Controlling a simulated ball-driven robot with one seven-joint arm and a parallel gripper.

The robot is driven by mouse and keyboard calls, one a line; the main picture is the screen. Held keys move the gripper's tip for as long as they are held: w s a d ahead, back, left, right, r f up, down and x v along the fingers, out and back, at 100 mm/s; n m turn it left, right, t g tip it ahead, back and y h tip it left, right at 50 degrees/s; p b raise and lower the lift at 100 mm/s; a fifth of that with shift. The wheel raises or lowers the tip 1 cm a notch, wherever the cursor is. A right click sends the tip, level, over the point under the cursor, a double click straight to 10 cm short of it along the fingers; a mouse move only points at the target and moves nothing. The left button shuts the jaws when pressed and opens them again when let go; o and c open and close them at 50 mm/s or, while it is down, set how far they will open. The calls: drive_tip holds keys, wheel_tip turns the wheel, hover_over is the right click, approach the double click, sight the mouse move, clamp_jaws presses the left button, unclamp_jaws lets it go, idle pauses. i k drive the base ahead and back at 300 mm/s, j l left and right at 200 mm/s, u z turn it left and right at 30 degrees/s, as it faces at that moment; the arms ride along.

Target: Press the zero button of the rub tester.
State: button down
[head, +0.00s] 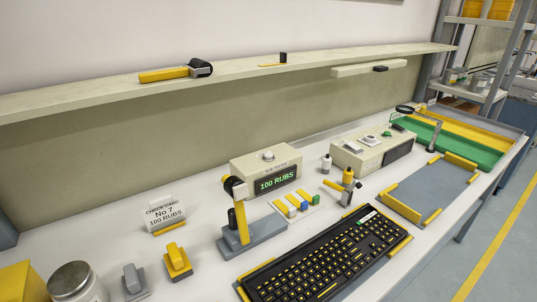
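The rub tester (240,167) is a cream box in the middle of the bench, with small lettering too blurred to read surely. Its dark display (275,180) reads "100 RUBS" in green. A round pale button (268,155) sits on top of the box; I cannot read any mark on it. A grey base (262,236) with a yellow upright arm (242,222) and a black round head (236,188) stands at the box's front left and overlaps its left edge in the picture. My gripper is not in view.
A black keyboard (325,262) with yellow print lies in front. A second cream box (345,157) with a green button stands to the right. A "No 7, 100 RUBS" card (166,214) and a jar (75,280) stand left. A shelf (110,92) runs above the bench.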

sight(267, 156)
drive_tip(key=i+l, duration=0.65)
drive_tip(key=i+l+u, duration=0.15)
drive_tip(key=i+l, duration=0.55)
drive_tip(key=l, duration=0.2)
